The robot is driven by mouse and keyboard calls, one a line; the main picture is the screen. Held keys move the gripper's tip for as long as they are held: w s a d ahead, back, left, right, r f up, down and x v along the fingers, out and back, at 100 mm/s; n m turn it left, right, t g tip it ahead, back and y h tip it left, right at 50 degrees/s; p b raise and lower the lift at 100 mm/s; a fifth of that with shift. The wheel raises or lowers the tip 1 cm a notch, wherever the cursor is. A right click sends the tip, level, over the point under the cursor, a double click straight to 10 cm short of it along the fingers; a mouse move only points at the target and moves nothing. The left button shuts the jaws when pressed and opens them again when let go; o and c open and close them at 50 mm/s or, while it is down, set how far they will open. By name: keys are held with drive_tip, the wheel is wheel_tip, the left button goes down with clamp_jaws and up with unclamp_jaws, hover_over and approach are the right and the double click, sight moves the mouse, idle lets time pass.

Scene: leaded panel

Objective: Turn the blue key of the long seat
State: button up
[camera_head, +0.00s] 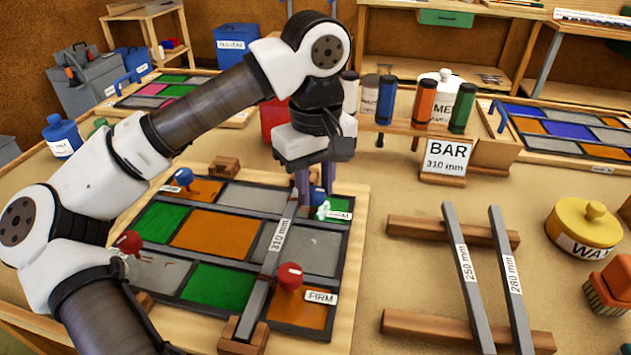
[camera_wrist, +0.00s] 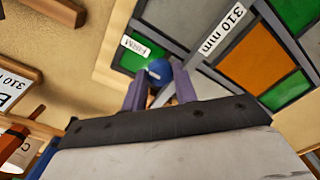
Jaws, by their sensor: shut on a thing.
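The leaded panel (camera_head: 215,235) has green, orange and grey panes. A bar labelled 310 mm (camera_head: 262,285) lies across its right part; the bar also shows in the wrist view (camera_wrist: 238,32). My gripper (camera_head: 316,183) points down at the bar's far end. In the wrist view, its purple fingers (camera_wrist: 160,88) are closed around a blue key (camera_wrist: 158,72). In the head view, the fingers mostly hide this key. A label reading FIRM (camera_wrist: 136,45) lies beside it. A red key (camera_head: 290,276) with a FIRM label stands near the bar's near end.
Another blue key (camera_head: 183,177) and another red key (camera_head: 130,242) stand at the panel's left side. Loose bars of 250 mm (camera_head: 464,262) and 280 mm (camera_head: 507,265) rest on wooden rails at right. A rack of coloured tubes (camera_head: 425,103) stands behind my gripper.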

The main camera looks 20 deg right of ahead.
sight(316, 191)
drive_tip(key=o, duration=1)
drive_tip(key=shift+c, duration=0.2)
wheel_tip(316, 191, up, 14)
drive_tip(key=p, duration=0.1)
drive_tip(key=shift+p, duration=0.4)
drive_tip(key=shift+s+f, duration=0.1)
drive_tip(key=shift+f, duration=0.05)
